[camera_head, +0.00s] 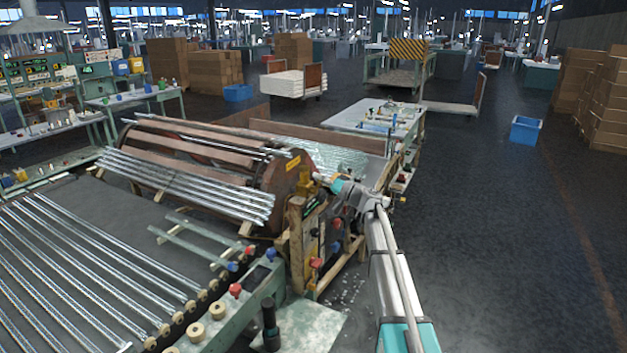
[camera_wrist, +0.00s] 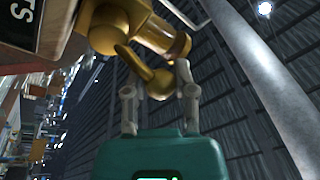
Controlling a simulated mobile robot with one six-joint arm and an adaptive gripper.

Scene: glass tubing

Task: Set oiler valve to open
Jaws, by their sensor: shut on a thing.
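The oiler valve (camera_wrist: 122,28) is a brass, rounded body with a short lever (camera_wrist: 148,72), seen close up in the wrist view. My gripper (camera_wrist: 157,82) has one finger on each side of the lever and is shut on it. In the head view, my gripper (camera_head: 329,180) reaches the top of the wooden-sided machine end, where a small yellow part of the valve (camera_head: 306,183) shows. The gripper hides most of the valve there. The lever slants in the wrist view; I cannot tell which valve setting this is.
A large roller drum (camera_head: 190,160) with glass tubes lies left of my gripper. A conveyor of tubes (camera_head: 70,265) is at the front left. A panel with red knobs (camera_head: 318,262) stands below the gripper. Open dark floor (camera_head: 480,240) lies to the right.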

